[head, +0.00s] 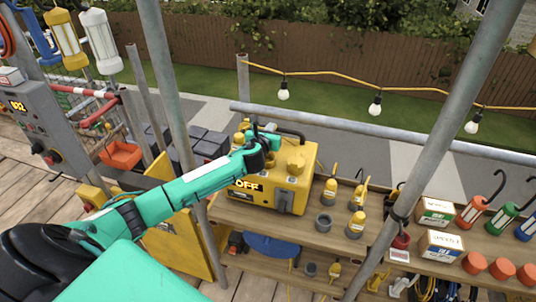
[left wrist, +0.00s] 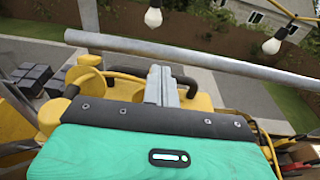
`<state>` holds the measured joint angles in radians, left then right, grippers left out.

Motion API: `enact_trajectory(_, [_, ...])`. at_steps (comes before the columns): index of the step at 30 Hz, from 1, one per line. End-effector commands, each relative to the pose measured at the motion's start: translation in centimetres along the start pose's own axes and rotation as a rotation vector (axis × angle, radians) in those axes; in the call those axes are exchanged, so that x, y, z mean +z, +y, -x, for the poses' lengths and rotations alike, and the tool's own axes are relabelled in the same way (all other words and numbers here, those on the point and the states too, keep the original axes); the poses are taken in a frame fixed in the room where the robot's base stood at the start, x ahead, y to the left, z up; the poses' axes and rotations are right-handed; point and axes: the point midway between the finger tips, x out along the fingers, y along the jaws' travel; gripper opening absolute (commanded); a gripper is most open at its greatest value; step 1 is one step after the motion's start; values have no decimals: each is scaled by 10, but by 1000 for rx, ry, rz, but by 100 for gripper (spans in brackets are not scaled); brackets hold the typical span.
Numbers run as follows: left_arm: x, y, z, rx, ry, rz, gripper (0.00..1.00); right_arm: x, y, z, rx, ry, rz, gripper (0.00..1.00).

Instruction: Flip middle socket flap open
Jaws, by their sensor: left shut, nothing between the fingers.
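The yellow power box (head: 308,178) stands on the wooden bench, its display reading OFF. A round yellow socket flap (head: 296,162) shows on its right part, and another yellow flap (head: 240,138) shows at its far left. The middle flap is hidden behind my left arm and gripper. My left gripper (head: 270,128) is over the top of the box, near its dark handle, shut and empty. In the left wrist view its grey fingers (left wrist: 161,85) are together over the yellow box, with a raised yellow flap (left wrist: 86,77) to their left. My right gripper is out of view.
Scaffold poles (head: 173,80) stand in front, and a horizontal rail (head: 360,130) runs behind the bench.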

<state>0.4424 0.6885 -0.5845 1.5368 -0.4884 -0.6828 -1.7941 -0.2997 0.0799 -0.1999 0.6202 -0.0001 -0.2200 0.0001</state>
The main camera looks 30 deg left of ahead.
Motion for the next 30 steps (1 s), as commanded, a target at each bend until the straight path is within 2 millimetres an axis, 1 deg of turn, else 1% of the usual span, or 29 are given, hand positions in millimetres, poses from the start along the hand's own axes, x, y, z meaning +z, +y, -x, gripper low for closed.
enact_trajectory(1, [-68, -6, 12, -6, 103, -10, 0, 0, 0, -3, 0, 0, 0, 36])
enact_trajectory(22, [-55, -4, 67, -7, 103, -15, 0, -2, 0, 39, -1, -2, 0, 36])
enact_trajectory(30, [-48, -3, 87, -8, 98, -15, 0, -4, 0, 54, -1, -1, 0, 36])
